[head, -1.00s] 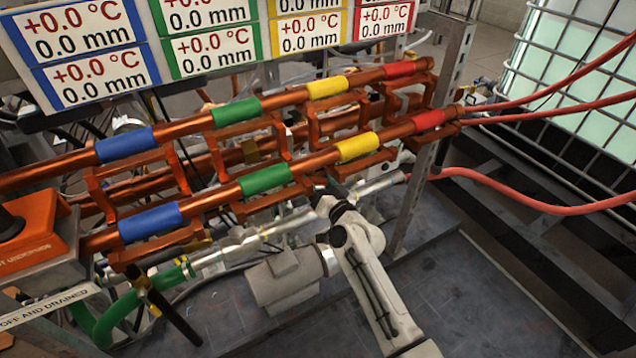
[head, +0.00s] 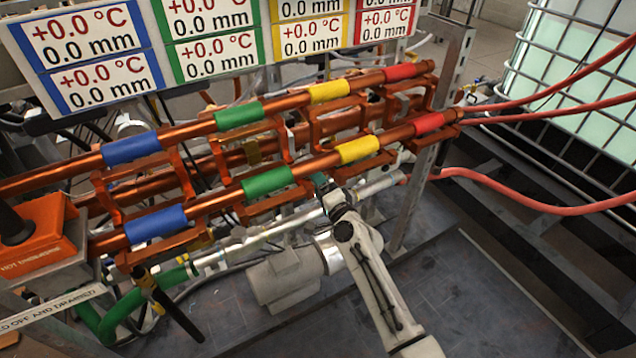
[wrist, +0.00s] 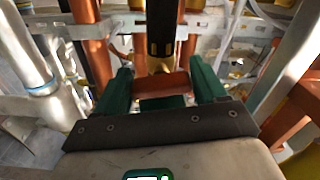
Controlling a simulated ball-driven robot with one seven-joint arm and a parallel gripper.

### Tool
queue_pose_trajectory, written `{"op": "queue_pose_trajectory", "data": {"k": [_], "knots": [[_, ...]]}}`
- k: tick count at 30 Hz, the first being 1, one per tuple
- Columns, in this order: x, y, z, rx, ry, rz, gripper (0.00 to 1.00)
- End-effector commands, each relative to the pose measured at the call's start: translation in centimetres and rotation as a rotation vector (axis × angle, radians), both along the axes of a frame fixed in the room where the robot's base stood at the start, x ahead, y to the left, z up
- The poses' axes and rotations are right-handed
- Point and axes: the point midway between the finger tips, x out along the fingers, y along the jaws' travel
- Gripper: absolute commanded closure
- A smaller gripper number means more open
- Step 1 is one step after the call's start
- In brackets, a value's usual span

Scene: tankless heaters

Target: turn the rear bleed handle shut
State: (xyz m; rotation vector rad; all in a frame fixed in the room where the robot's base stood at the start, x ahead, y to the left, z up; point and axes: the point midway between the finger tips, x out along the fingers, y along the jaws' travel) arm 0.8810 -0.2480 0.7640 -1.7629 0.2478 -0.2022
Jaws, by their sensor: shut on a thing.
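My gripper (wrist: 160,82) shows in the wrist view with its two green fingers standing a little apart. A black bar with a yellowish mark (wrist: 161,30) stands just beyond the fingertips. In the head view my gripper (head: 322,184) is up against the lower copper pipe, between the green and yellow sleeves. There the wrist and fingers hide the held piece. Another black lever (head: 168,302) hangs near the front left.
Copper pipes with coloured sleeves (head: 267,182) run across above the gripper. A pale pipe (head: 245,250) passes below them. A steel post (head: 430,150) and red hoses (head: 540,206) are to the right. The dark floor plate (head: 470,300) is clear.

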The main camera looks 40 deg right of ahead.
Motion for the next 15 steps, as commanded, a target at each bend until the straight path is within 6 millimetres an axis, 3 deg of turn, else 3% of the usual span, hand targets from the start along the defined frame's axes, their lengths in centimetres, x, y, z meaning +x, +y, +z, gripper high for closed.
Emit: {"op": "queue_pose_trajectory", "data": {"k": [15], "knots": [[-0.10, -0.08, -0.06, 0.169, -0.046, -0.003, 0.60]]}}
